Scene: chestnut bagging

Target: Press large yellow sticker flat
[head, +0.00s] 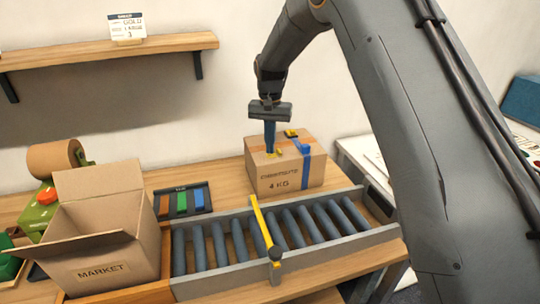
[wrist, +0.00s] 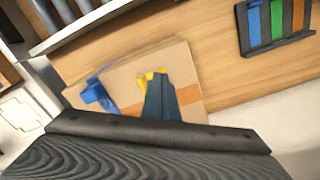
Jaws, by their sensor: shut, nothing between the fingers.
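A closed cardboard box (head: 284,183) marked "4 KG" stands on the wooden table behind the roller track; it also shows in the wrist view (wrist: 120,80). A blue strip runs over its top and down its front. My gripper (head: 270,150) points down at the left part of the box top, shut and with nothing in it. A yellow sticker (head: 272,155) shows at the fingertips and also in the wrist view (wrist: 152,75), partly hidden by the fingers. Whether the fingertips touch it I cannot tell. A smaller yellow piece (head: 291,133) lies farther back on the box.
A blue tool-like object (head: 300,146) lies on the box top, right of my gripper. A roller track (head: 330,245) with a yellow bar (head: 262,222) is in front. An open "MARKET" box (head: 105,270) and a rack of coloured strips (head: 182,201) are left.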

